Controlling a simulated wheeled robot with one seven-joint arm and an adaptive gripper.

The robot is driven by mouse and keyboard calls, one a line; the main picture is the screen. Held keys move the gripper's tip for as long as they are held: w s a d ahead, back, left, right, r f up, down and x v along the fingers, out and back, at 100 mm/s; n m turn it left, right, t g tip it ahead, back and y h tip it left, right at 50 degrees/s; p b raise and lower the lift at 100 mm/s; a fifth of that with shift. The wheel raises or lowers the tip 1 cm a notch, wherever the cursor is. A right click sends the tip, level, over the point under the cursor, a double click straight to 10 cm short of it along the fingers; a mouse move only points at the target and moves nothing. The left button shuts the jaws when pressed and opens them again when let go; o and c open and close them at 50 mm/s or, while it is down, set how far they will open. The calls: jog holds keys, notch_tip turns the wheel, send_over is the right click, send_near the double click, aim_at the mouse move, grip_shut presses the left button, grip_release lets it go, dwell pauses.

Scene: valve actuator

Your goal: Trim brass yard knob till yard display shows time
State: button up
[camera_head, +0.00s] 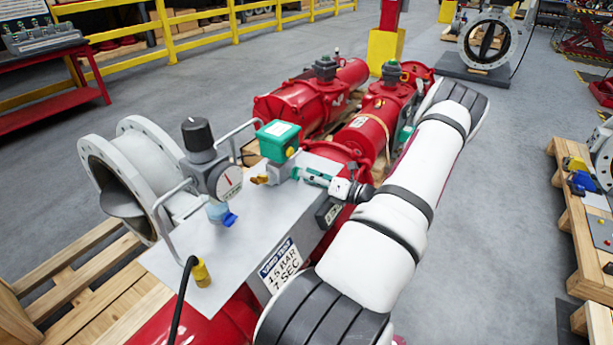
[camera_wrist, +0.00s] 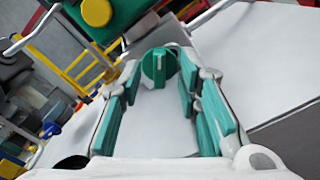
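My gripper (camera_head: 312,176) has teal fingers and reaches left over a grey panel (camera_head: 215,262). In the wrist view its fingers (camera_wrist: 160,85) are apart, with a green round knob (camera_wrist: 160,66) between or just beyond their tips. I cannot tell whether they touch it. A brass-coloured fitting (camera_head: 262,179) sits on the panel left of the gripper. A small dark box (camera_head: 328,213), possibly the display, is on the panel's right edge below the gripper; its reading is illegible. A sign (camera_head: 280,265) on the front face reads "1.5 BAR 7 SEC".
A green-topped box (camera_head: 278,141) stands close behind the gripper; its yellow button (camera_wrist: 97,11) shows in the wrist view. A dial gauge (camera_head: 226,181), black-capped regulator (camera_head: 198,135) and metal handles stand left. Red cylinders (camera_head: 300,106) lie behind. A black cable (camera_head: 183,300) hangs in front.

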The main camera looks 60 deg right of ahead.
jog(key=shift+w, duration=0.55)
grip_shut()
